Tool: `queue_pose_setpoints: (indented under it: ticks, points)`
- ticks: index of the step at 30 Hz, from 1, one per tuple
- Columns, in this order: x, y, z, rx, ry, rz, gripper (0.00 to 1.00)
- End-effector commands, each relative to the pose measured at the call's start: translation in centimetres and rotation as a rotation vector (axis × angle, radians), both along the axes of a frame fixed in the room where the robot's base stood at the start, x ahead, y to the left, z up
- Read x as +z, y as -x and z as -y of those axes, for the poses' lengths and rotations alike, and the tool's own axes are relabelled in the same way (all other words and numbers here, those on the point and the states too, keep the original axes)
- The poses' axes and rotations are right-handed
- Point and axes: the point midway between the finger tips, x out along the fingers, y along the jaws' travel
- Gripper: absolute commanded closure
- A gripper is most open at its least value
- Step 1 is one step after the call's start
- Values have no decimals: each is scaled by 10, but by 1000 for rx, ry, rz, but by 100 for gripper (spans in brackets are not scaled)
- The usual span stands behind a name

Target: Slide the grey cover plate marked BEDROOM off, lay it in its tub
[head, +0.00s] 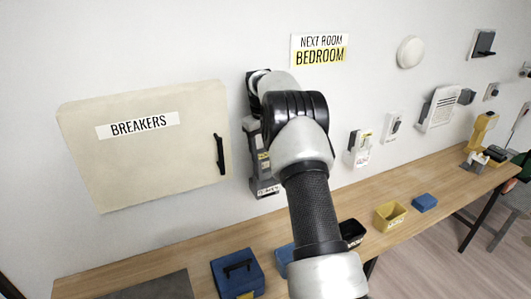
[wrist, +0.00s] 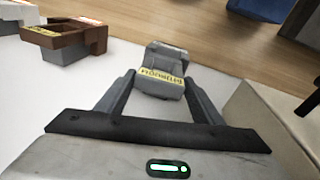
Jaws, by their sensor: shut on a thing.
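The grey cover plate (wrist: 157,85) has a yellow label whose upside-down lettering I cannot read for certain in the wrist view. My gripper (wrist: 160,92) is shut on it, with one finger on each side. I cannot tell whether the plate is still seated. A black tub (head: 352,232) and a yellow tub (head: 390,216) stand on the bench; their labels are too small to read.
The beige BREAKERS box (head: 145,160) juts from the wall left of my arm. A brown holder (wrist: 75,38) is to the left in the wrist view.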

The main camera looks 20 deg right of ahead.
Motion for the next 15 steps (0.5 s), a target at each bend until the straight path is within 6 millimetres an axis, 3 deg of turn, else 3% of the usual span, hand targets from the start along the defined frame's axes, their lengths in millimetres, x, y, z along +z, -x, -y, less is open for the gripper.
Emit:
queue_pose_setpoints:
  ticks: [15]
  points:
    - [22,0,1,-1,3,3,68]
